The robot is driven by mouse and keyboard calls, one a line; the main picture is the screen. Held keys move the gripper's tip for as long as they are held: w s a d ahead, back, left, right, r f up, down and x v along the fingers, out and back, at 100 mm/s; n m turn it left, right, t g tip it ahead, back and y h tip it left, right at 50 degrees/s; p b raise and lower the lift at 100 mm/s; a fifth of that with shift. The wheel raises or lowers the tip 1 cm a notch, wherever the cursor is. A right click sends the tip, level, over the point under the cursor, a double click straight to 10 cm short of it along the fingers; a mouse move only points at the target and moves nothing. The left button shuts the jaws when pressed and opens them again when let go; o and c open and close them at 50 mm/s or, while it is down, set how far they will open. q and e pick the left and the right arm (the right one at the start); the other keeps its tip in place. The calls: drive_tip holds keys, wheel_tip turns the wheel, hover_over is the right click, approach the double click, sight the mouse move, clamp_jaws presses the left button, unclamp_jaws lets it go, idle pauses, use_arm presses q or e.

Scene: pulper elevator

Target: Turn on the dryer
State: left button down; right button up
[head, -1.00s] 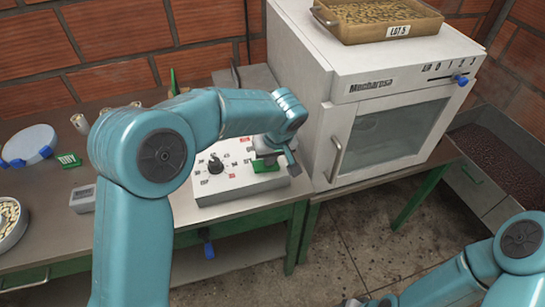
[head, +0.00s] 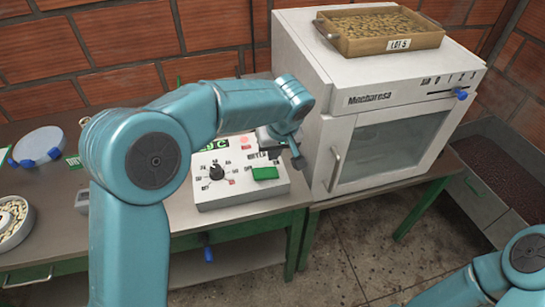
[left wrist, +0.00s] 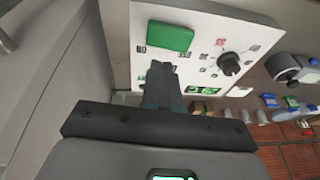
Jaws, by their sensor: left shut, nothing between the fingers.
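The dryer (head: 350,120) is a white-grey cabinet with a glass door, a handle on the door's left side and the word "Mecharesa" on its front. A blue slider knob (head: 461,94) sits at the right of its scale, near the mark 3. A white control panel (head: 225,195) with a black knob (head: 216,172) and a green block (head: 265,173) lies on the bench left of the dryer. My left gripper (head: 297,158) is shut and empty over the panel's right side, near the green block. In the left wrist view its fingers (left wrist: 161,80) point at the panel, below the green block (left wrist: 170,37).
A tray (head: 380,43) labelled "LOT 5" stands on the dryer. A bin of dark beans (head: 500,170) is at the right. My right arm (head: 500,280) is at the lower right.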

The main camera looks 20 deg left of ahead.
use_arm(q)
drive_tip(key=w+d+v, duration=0.1)
drive_tip(key=v, duration=0.6)
drive_tip(key=shift+s+r, duration=0.3)
drive_tip(key=shift+r, duration=0.05)
drive_tip(key=shift+d, duration=0.1)
